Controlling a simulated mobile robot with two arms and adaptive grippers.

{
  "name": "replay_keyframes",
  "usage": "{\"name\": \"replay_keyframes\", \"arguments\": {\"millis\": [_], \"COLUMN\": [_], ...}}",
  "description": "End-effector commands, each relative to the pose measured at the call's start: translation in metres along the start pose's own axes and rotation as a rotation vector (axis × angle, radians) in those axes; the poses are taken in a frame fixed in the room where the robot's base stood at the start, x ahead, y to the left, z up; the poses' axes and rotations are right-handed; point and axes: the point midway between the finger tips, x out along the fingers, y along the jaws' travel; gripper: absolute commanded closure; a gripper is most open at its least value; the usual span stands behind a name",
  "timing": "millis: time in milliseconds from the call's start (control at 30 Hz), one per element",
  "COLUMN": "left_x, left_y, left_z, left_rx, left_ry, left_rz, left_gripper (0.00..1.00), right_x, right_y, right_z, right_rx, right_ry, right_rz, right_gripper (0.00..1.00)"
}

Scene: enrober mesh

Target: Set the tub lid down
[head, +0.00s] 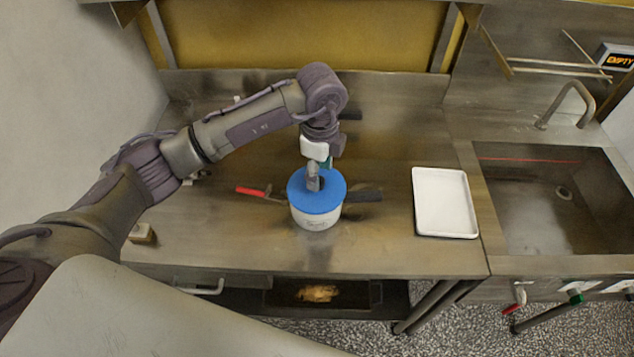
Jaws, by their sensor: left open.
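The blue tub lid (330,199) lies on top of a round white tub (316,221) in the middle of the steel counter. It looks about level, but I cannot tell whether it is pressed on. My left gripper (315,184) points down over the middle of the lid, with its jaws open. The fingers hide part of the lid's centre, and I cannot tell whether they touch it. My right gripper is not in view.
A red handle (251,190) sticks out left of the tub and a dark bar (362,196) right of it. A white tray (445,232) lies to the right, before the sink (545,205). A small wooden block (142,234) is at the left. Steel counter (240,235) front-left of the tub is clear.

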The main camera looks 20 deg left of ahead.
Motion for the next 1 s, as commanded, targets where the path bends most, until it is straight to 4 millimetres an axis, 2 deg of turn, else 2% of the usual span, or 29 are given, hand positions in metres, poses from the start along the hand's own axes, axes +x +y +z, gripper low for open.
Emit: {"name": "replay_keyframes", "arguments": {"millis": [33, 200, 433, 467, 767, 1000], "left_x": [0.004, 0.023, 0.025, 0.025, 0.025, 0.025], "left_y": [0.0, -0.001, -0.001, -0.001, -0.001, -0.001], "left_z": [-0.001, -0.001, -0.001, -0.001, -0.001, -0.001], "left_rx": [0.0, 0.0, 0.001, 0.001, 0.001, 0.001], "left_ry": [0.0, 0.0, 0.0, 0.0, 0.0, 0.0], "left_rz": [0.004, 0.001, -0.001, -0.001, -0.001, -0.001], "left_gripper": [0.45, 0.45, 0.45, 0.48, 0.98, 1.0], "right_x": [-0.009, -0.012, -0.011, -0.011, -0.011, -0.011], "right_y": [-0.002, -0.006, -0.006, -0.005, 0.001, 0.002], "right_z": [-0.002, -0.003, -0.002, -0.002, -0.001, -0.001], "right_rx": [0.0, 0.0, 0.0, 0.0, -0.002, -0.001], "right_ry": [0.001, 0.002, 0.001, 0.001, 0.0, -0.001], "right_rz": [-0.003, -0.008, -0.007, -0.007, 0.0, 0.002], "right_gripper": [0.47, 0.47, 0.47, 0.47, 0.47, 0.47]}}
